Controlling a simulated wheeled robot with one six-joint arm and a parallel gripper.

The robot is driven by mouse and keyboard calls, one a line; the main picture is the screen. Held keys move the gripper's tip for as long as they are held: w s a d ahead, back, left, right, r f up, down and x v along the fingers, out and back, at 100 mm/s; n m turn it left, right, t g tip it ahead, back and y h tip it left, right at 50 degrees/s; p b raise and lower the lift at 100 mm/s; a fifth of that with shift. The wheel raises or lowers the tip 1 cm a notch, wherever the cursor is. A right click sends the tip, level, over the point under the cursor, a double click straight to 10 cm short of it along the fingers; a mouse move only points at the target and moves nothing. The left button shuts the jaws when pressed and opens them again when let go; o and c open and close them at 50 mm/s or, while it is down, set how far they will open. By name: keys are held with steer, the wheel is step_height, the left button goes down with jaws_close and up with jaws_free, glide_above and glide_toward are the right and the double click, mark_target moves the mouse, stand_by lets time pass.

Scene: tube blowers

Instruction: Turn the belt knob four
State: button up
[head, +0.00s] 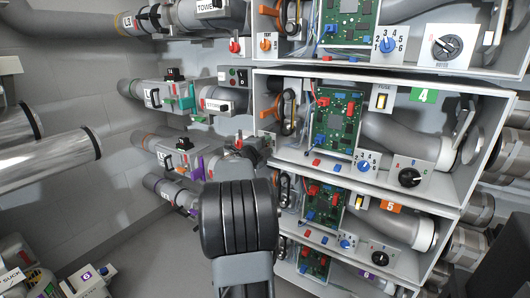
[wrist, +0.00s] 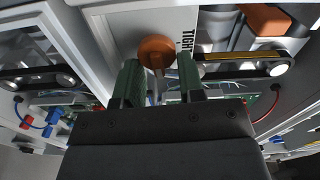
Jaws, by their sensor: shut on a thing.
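The belt knob (wrist: 157,48) is a round orange-brown knob on a pale panel, with the word TIGHT printed beside it in the wrist view. My gripper (wrist: 159,66) is shut on the knob, with one dark green ribbed finger on each side of it. In the head view my arm reaches up to the left side of the shelf box with the green 4 label (head: 424,95). The knob's grip is hard to make out there, as my wrist covers that area.
A belt on pulleys (wrist: 245,68) runs close to the right of my fingers in the wrist view, and another belt (wrist: 40,78) is at the left. A green circuit board (head: 337,122) and a black dial (head: 409,177) sit in box four. Pipes crowd the left wall.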

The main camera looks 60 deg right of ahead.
steer(key=shift+m+b, duration=0.45)
steer(key=shift+m, duration=0.25)
steer(key=o, duration=0.6)
steer(key=shift+d, duration=0.1)
steer(key=shift+o, duration=0.2)
steer(key=a+p, duration=0.2)
steer(key=a, duration=1.2)
